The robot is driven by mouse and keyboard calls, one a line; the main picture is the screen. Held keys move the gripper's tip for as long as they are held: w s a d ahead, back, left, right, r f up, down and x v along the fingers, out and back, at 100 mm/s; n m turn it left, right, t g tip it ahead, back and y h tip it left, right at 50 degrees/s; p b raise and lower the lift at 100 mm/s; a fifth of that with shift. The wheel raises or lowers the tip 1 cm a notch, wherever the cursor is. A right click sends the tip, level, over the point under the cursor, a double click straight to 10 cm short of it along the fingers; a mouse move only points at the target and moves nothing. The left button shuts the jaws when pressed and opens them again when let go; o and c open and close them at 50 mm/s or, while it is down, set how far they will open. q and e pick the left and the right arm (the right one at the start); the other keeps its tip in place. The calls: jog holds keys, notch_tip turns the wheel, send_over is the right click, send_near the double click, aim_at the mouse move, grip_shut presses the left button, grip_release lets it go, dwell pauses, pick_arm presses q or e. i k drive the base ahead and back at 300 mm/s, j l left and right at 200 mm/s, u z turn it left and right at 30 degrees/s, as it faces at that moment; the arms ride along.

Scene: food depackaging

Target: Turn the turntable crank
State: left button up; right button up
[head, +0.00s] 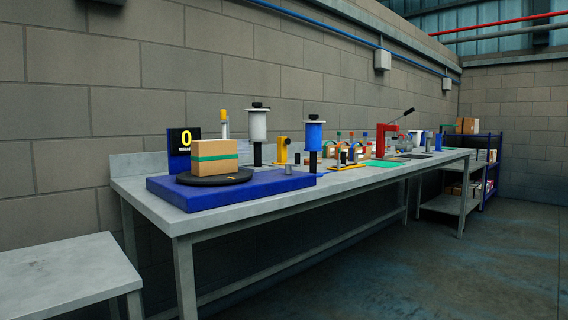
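The turntable is a black round disc (226,180) on a low blue base (188,196) at the near end of the long workbench. A cardboard box (219,170) with a green band stands upright on the disc. A small grey upright cylinder (289,170) stands at the right part of the blue base; it may be the crank handle, but it is too small to be sure. A dark panel (185,142) showing a yellow 0 stands behind the disc. Neither of my grippers is in view.
The long grey workbench (136,190) runs along the block wall. White (257,126) and blue (313,136) rolls on posts, a yellow bracket (282,149) and a red lever press (384,138) stand farther along. A lower grey table (62,262) is at front left. Floor at right is clear.

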aim_at(288, 166)
jog(key=i+l, duration=0.15)
jog(key=i, duration=0.35)
jog(key=i+l+u, duration=0.15)
jog(key=i, duration=0.35)
jog(key=i+l, duration=0.25)
jog(key=i, duration=0.2)
jog(key=i+u, duration=0.05)
